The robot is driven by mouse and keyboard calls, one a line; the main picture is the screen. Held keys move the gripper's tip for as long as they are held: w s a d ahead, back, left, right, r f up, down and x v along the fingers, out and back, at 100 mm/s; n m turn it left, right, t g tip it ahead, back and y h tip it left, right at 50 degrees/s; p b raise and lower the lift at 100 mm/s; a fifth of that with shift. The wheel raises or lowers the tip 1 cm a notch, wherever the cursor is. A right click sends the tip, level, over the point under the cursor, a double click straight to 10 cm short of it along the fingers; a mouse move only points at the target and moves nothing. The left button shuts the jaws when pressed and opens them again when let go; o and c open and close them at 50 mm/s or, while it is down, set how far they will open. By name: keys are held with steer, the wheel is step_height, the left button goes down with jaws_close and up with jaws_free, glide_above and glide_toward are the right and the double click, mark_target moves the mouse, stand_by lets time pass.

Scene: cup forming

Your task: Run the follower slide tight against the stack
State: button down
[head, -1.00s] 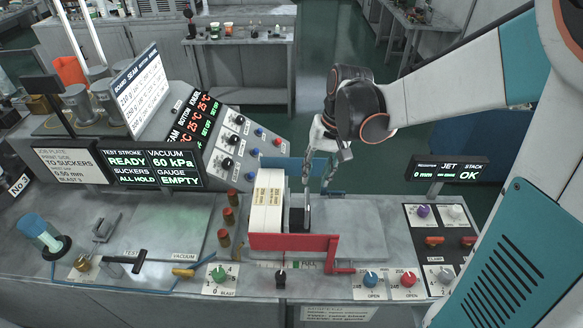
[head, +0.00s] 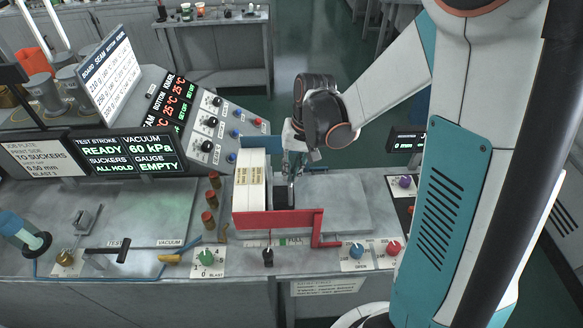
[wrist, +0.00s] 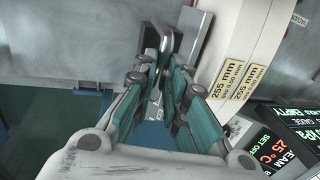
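The stack (head: 250,190) of white blanks stands on edge in a magazine between a red front wall (head: 265,219) and a blue back wall. The follower slide (head: 283,197) is a small black block just right of the stack, with an upright handle. My gripper (head: 292,176) is down at the slide's handle. In the wrist view, my gripper's fingers (wrist: 165,70) are close together around the dark handle (wrist: 162,36), and the stack (wrist: 225,65) is to their right. The fingertip contact is partly hidden.
A red crank-shaped bracket (head: 322,235) juts from the red wall's right end. The plate right of the slide is clear. Display panels stand at left.

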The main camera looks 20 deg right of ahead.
steer(key=shift+w+a+b, duration=0.1)
steer(key=shift+a+b, duration=0.25)
steer(key=shift+b, duration=0.1)
steer(key=c, duration=1.7)
jaws_free()
steer(key=shift+o, duration=0.2)
steer(key=shift+r, duration=0.1)
step_height(320, 180, up, 12)
steer(key=d, duration=0.2)
steer(key=shift+s+f, duration=0.2)
steer(key=shift+s, duration=0.15)
steer(key=shift+d, duration=0.1)
